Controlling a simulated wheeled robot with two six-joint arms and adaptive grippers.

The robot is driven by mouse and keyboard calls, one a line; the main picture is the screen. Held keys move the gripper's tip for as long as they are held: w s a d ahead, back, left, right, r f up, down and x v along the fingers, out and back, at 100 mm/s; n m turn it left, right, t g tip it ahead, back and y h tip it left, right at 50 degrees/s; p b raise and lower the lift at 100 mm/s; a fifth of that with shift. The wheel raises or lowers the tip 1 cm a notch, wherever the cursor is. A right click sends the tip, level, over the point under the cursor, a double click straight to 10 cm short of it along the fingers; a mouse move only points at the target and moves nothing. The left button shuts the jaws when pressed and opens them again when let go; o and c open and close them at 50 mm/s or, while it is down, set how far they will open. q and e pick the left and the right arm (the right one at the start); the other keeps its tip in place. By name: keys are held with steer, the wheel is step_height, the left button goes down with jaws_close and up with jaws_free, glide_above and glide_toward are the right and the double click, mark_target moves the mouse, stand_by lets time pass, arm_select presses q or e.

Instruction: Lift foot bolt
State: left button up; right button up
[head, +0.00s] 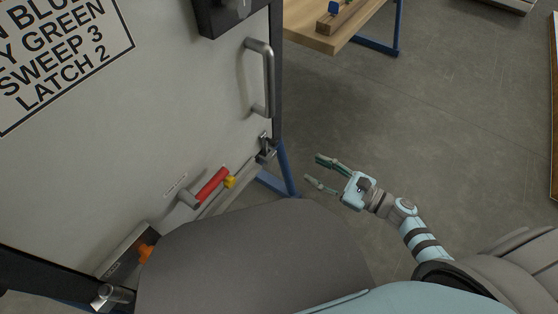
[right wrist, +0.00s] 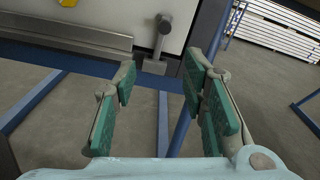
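What looks like the foot bolt (head: 266,150) is a small grey metal fitting at the lower right corner of the pale door panel (head: 150,110). In the right wrist view it shows as a grey upright rod with a round knob (right wrist: 163,25), at the panel's lower edge. My right gripper (head: 314,170) is open and empty, to the right of the bolt and apart from it. In the right wrist view the bolt shows between and beyond the spread green-padded fingers (right wrist: 165,95). My left gripper is not in view.
A grey pull handle (head: 268,78) is above the bolt. A red-gripped lever (head: 211,186) with a yellow piece is to its left. An orange piece (head: 145,252) is lower left. A wooden workbench (head: 325,38) stands behind. Grey floor to the right is clear.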

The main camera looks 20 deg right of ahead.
mark_target(277, 144)
steer(key=x, duration=0.4)
steer(key=r+x, duration=0.1)
steer(key=x, duration=0.4)
steer(key=r+x, duration=0.1)
steer(key=x, duration=0.3)
steer(key=shift+w+a, duration=0.1)
steer(key=shift+w, duration=0.25)
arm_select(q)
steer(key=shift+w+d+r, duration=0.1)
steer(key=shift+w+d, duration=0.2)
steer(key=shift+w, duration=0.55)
arm_select(e)
steer(key=shift+w+a, duration=0.3)
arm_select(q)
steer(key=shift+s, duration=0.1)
arm_select(e)
jaws_close()
